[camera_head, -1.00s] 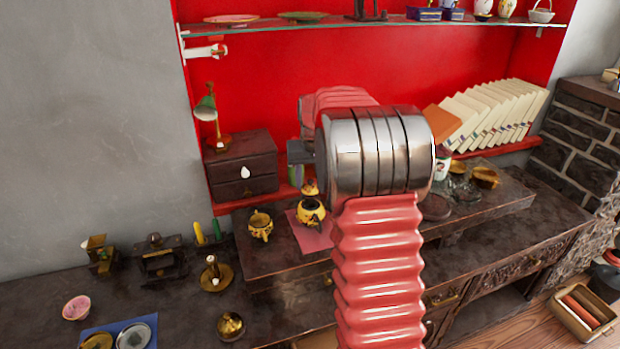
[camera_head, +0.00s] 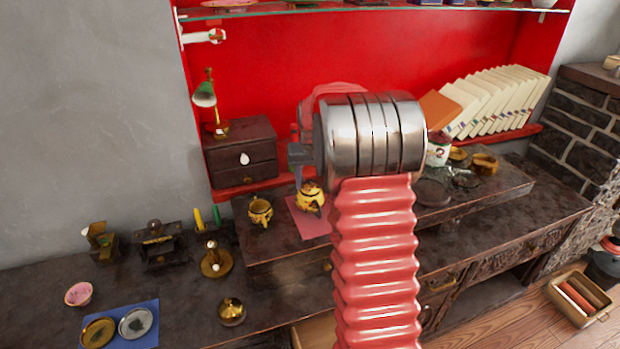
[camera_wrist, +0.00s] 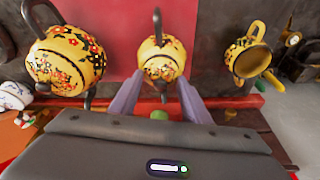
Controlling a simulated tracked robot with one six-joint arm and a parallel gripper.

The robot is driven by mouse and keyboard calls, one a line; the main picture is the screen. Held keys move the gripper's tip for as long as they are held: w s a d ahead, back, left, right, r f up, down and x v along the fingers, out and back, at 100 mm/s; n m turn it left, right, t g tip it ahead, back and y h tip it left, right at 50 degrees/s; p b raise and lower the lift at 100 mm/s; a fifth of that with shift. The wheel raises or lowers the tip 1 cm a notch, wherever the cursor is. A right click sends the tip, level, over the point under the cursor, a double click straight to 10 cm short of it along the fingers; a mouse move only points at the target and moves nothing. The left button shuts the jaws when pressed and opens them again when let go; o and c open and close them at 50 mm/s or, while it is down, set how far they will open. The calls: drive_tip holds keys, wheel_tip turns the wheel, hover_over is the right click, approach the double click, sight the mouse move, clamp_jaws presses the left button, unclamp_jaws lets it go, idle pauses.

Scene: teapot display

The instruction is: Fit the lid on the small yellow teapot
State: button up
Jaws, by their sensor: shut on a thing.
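The small yellow teapot (camera_head: 311,203) stands on a pink-red mat (camera_head: 306,229) on the raised wooden shelf. In the wrist view the teapot (camera_wrist: 161,50) is at the top middle, with dark patterning and a dark handle. The yellow lid (camera_head: 310,187) is at the teapot's top, and I see no gap between them. Whether it sits fully level I cannot tell. My gripper (camera_wrist: 160,86) is directly over the teapot, its two pale fingers shut on the lid. In the head view the fingers are mostly hidden by my wrist.
A yellow creamer (camera_head: 260,211) stands close left of the teapot. A larger flowered yellow teapot (camera_wrist: 66,55) is on the other side in the wrist view. A dark drawer box (camera_head: 240,155) with a green lamp stands behind.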

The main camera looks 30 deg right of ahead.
drive_tip(key=shift+s+f, duration=0.1)
drive_tip(key=shift+f, duration=0.55)
idle(0.8)
drive_tip(key=o, duration=1.1)
drive_tip(key=shift+r, duration=0.15)
drive_tip(key=shift+r, duration=0.15)
drive_tip(key=v, duration=1.3)
drive_tip(key=shift+r, duration=0.15)
drive_tip(key=shift+s, duration=0.25)
